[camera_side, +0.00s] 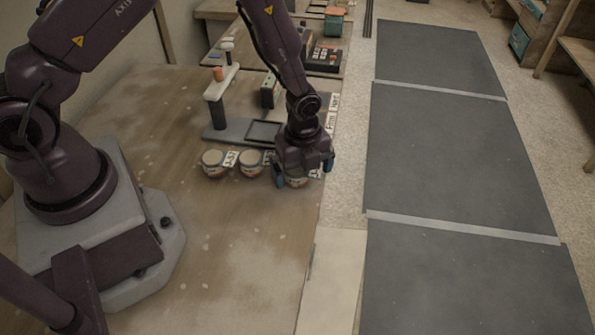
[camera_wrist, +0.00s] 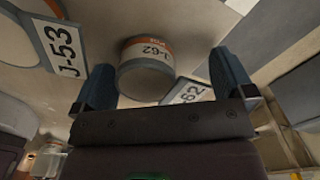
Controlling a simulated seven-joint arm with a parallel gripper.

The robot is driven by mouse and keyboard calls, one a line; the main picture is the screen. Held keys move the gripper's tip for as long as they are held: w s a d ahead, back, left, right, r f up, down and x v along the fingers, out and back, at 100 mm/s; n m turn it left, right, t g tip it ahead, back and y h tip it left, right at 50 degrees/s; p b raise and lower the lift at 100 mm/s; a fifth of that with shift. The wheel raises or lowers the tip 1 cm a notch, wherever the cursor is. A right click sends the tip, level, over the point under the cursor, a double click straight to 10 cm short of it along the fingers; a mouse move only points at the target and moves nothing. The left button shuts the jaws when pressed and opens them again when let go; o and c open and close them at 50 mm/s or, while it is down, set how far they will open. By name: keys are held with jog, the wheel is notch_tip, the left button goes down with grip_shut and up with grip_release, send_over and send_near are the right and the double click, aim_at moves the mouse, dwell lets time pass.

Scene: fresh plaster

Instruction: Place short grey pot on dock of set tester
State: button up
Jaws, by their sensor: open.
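A short grey pot (camera_wrist: 146,82) with an orange band and a label reading J-62 sits between my fingers in the wrist view. My gripper (camera_side: 303,174) is open around this pot, one blue finger on each side; I cannot tell whether either touches. In the side view the pot (camera_side: 296,183) is mostly hidden under my gripper. Two similar pots, a left one (camera_side: 213,158) and a middle one (camera_side: 251,158), stand beside it.
Number cards lie by the pots, one reading J-53 (camera_wrist: 64,47). A small dark box (camera_side: 268,94) stands behind the tester. More equipment (camera_side: 323,57) is at the back. The table's right edge is close to my gripper; the front table area is clear.

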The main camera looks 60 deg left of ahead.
jog(key=shift+f, duration=0.15)
jog(key=shift+c, duration=0.2)
jog(key=c, duration=0.8)
